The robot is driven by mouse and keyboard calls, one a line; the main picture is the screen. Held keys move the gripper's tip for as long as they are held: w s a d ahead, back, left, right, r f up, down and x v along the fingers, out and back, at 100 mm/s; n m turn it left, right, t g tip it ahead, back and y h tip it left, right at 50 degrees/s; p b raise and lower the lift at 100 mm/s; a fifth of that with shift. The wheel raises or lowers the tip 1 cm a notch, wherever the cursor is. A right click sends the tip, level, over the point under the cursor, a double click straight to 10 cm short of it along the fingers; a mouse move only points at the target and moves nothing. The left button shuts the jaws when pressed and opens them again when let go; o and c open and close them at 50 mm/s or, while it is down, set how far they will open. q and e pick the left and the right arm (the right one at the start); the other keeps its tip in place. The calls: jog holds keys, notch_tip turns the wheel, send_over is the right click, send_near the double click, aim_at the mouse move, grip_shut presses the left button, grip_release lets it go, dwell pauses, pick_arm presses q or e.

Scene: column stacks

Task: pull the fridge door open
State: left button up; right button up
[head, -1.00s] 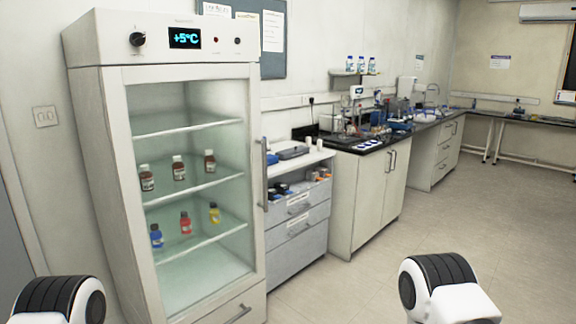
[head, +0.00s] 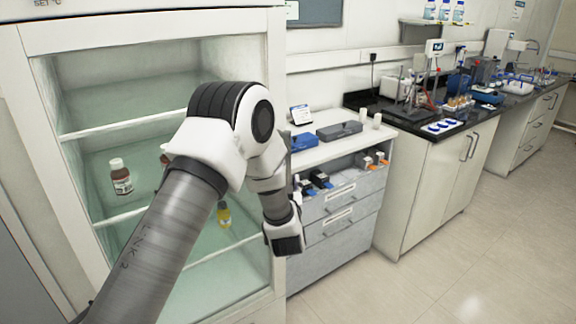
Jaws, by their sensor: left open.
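The white fridge (head: 278,62) stands at the left with its glass door (head: 120,78) shut. Through the glass I see shelves, a brown bottle (head: 121,178) and a yellow bottle (head: 224,214); my left arm covers part of the inside. The door's vertical handle, at its right edge, is mostly or wholly hidden behind my arm. My left gripper (head: 286,243) is open and points downward by the door's right edge, in front of the grey drawers. I cannot tell whether it touches the handle. My right gripper is not in view.
A drawer cabinet (head: 335,238) with boxes on top stands just right of the fridge. Beyond it a white counter cupboard (head: 440,195) with a black top carries lab equipment. The floor (head: 455,285) at the right front is clear.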

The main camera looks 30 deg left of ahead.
aim_at(290, 169)
pick_arm(q)
jog(key=w, duration=0.3)
jog(key=shift+a+p, duration=0.25)
jog(key=shift+p, duration=0.15)
jog(key=x, duration=0.3)
jog(key=p+x, duration=0.1)
jog(key=x, duration=0.1)
jog(key=shift+s+a+f, duration=0.2)
jog(key=shift+a+f, duration=0.15)
jog(key=shift+a, duration=0.05)
grip_shut()
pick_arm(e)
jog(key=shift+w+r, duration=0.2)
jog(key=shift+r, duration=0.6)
